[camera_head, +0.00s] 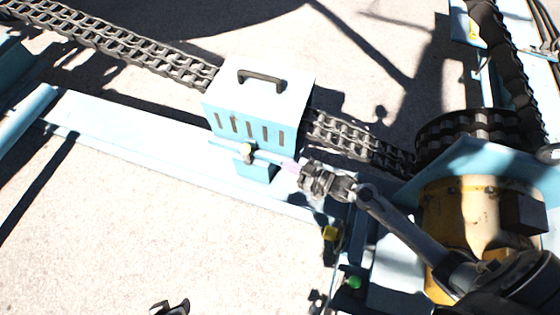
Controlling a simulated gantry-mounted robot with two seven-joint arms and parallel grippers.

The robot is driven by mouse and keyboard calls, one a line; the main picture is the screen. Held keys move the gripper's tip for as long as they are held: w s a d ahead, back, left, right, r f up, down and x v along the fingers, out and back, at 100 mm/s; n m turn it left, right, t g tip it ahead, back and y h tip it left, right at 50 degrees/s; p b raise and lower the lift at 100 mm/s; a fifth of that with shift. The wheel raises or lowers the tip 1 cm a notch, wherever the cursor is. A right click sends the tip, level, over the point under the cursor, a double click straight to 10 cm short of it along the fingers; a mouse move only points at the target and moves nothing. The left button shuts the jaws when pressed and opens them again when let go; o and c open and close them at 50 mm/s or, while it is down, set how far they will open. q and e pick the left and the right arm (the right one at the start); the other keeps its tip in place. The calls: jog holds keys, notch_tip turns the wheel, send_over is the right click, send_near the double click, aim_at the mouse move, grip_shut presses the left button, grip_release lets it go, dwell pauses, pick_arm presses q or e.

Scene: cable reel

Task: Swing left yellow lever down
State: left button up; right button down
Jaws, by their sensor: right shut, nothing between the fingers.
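A light blue box (258,98) with a dark handle on top and a row of slots on its front stands in the middle of the head view. My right gripper (289,165) comes in from the lower right, just right of this piece. Its fingers are shut and empty, with the tip at the right end of the bar; contact is unclear. A dark shape at the bottom edge may be my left gripper (172,307); its jaws are unclear.
A heavy chain (120,45) runs behind and through the box to a reel (480,130) at the right. A yellow drum (462,225), a yellow block (330,233) and a green knob (354,282) are at lower right. The pale ground at lower left is clear.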

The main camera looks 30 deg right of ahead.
aim_at(250, 150)
jog(key=b+x, duration=0.6)
jog(key=x, duration=0.7)
jog(key=shift+s+r, duration=0.1)
